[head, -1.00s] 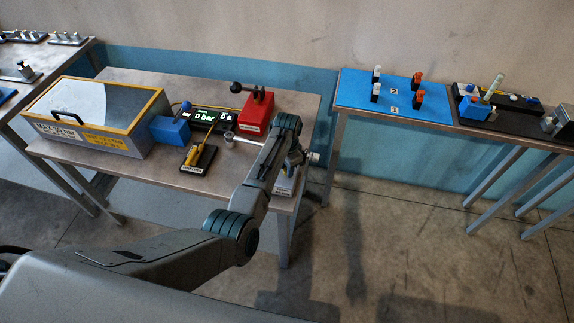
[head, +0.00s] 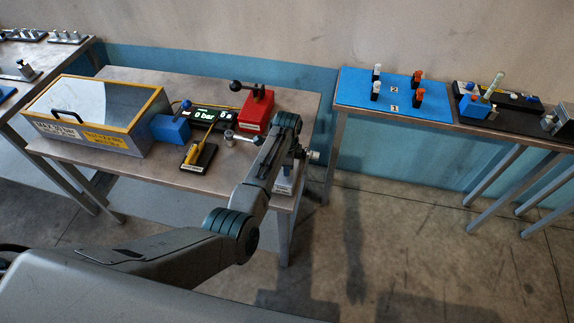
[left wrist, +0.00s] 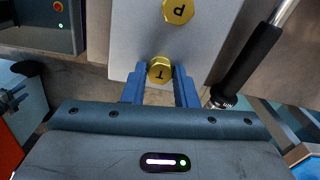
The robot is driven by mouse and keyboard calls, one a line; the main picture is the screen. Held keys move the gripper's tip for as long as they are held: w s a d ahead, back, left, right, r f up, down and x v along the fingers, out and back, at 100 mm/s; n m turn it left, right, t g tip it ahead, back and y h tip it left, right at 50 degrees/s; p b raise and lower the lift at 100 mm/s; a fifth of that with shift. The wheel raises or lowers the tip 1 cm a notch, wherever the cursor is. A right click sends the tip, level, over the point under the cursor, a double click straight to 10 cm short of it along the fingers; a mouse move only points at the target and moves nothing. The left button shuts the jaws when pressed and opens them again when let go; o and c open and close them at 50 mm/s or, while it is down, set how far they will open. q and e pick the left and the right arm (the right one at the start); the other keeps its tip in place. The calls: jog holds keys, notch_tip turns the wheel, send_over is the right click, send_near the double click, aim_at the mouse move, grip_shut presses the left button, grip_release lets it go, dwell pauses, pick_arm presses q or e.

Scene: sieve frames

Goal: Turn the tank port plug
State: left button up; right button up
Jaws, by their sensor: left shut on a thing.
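The tank port plug, a gold hex plug marked T (left wrist: 161,71), sits at the near edge of a pale grey block (left wrist: 205,45) in the left wrist view. My left gripper (left wrist: 161,84) has its two blue fingers on either side of it, shut on it. A second gold hex plug, marked P (left wrist: 177,11), sits farther up on the same block. In the head view the block (head: 286,184) stands at the right end of the table, and my left arm hides most of it and the plug. My right gripper is not in view.
A rod with a black grip (left wrist: 247,65) slants close to the right of my fingers. On the table (head: 150,177) stand a red box (head: 257,110), a gauge reading 0 bar (head: 208,117), a blue block (head: 170,129) and a glass-lidded case (head: 95,115).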

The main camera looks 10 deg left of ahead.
pick_arm(q)
jog(key=shift+r, duration=0.1)
dwell(0.3)
jog(key=o, duration=1)
notch_tip(320, 180, up, 11)
jog(key=b, duration=0.3)
jog(key=shift+f, duration=0.2)
